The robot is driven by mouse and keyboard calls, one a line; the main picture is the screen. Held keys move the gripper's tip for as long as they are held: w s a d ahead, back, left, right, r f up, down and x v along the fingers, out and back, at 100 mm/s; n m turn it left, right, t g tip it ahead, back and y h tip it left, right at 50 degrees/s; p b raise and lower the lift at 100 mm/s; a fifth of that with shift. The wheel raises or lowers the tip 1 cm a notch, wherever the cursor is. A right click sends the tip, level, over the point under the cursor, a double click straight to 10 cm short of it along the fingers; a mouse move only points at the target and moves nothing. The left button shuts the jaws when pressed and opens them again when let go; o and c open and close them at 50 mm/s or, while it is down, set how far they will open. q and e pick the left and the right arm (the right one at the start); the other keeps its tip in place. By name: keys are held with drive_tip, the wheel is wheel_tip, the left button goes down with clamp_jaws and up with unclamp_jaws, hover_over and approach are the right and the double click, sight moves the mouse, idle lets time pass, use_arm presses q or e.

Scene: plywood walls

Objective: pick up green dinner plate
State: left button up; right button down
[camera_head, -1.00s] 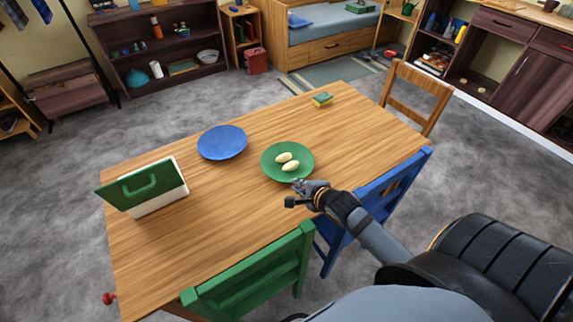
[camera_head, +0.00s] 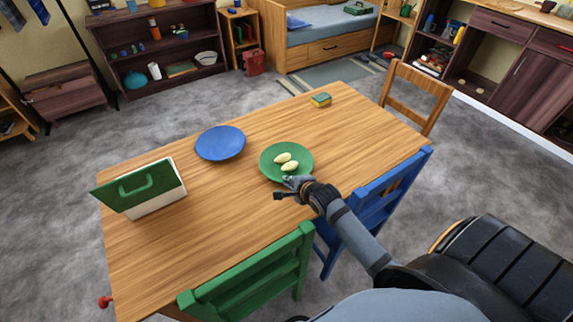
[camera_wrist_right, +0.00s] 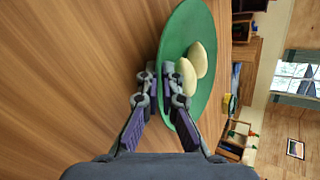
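The green dinner plate (camera_head: 299,151) lies on the wooden table, with two pale egg-shaped items (camera_head: 286,162) on it. In the right wrist view, the plate (camera_wrist_right: 177,42) is seen at a slant with the two items (camera_wrist_right: 194,68) near my fingers. My right gripper (camera_head: 287,184) is at the plate's near rim. In the wrist view, its fingertips (camera_wrist_right: 159,77) are close together, one on each side of the rim, and look shut on it. The exact contact is partly hidden by the fingers. My left gripper does not show.
A blue plate (camera_head: 220,144) lies left of the green plate, and a sponge (camera_head: 321,99) lies toward the back. A green-lidded box (camera_head: 153,203) stands at the table's left. Blue (camera_head: 378,207), green (camera_head: 252,275) and wooden (camera_head: 417,92) chairs stand around the table.

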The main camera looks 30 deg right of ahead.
drive_tip(key=shift+r, duration=0.1)
idle(0.4)
drive_tip(key=shift+r, duration=0.3)
drive_tip(key=r, duration=0.3)
drive_tip(key=shift+s+d+p, duration=0.15)
drive_tip(key=shift+d+p, duration=0.05)
drive_tip(key=shift+p, duration=0.1)
drive_tip(key=s+d+r+p, duration=0.8)
drive_tip(key=s+d+p, duration=0.1)
drive_tip(key=p, duration=0.4)
drive_tip(key=shift+s, duration=0.5)
drive_tip(key=shift+s, duration=0.1)
